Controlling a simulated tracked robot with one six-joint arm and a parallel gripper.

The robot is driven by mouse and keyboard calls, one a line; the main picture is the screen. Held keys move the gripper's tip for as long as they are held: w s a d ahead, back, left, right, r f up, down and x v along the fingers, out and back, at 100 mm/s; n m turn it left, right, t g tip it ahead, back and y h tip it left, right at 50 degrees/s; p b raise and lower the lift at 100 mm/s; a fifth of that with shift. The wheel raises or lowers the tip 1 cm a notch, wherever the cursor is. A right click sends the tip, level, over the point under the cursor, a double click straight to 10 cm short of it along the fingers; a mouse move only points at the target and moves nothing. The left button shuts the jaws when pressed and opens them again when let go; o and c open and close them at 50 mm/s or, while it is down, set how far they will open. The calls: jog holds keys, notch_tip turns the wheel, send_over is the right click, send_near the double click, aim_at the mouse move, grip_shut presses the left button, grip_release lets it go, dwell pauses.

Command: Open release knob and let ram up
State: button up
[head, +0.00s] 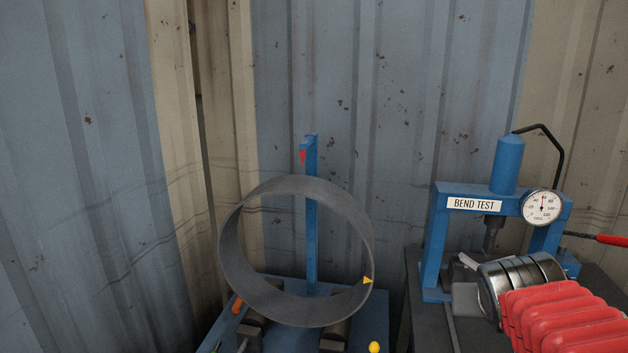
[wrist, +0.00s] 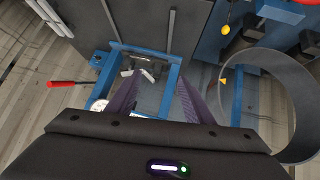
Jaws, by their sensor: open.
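The blue press frame (head: 435,235) stands at the right of the head view, with a "BEND TEST" label (head: 474,204). A blue cylinder (head: 508,165) is on its top, a round dial gauge (head: 542,207) on its front, and the dark ram (head: 492,234) hangs below the top beam. A red-handled lever (head: 610,240) sticks out at right; a red handle (wrist: 68,84) also shows in the wrist view. I cannot make out the release knob for certain. My gripper (wrist: 158,75) is open and empty, its two dark fingers apart in front of the blue frame (wrist: 145,48).
A large grey pipe ring (head: 228,245) stands on a blue stand (head: 311,240) left of the press; it is close at right in the wrist view (wrist: 285,150). A yellow ball knob (head: 375,347) is near the stand. Corrugated walls (head: 400,90) close off the back.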

jog(key=s+a+f+n+g+y, duration=0.1)
jog(key=s+a+f+y, duration=0.1)
jog(key=s+a, duration=0.5)
jog(key=s+a+f+n+g+y, duration=0.1)
jog(key=s+a+f+n+y, duration=0.1)
jog(key=s+a+f, duration=0.2)
jog(key=s+a, duration=0.3)
jog(key=a, duration=0.1)
jog(key=shift+a+f+g, duration=0.2)
jog(key=shift+f+g, duration=0.05)
jog(key=shift+g, duration=0.05)
dwell(0.9)
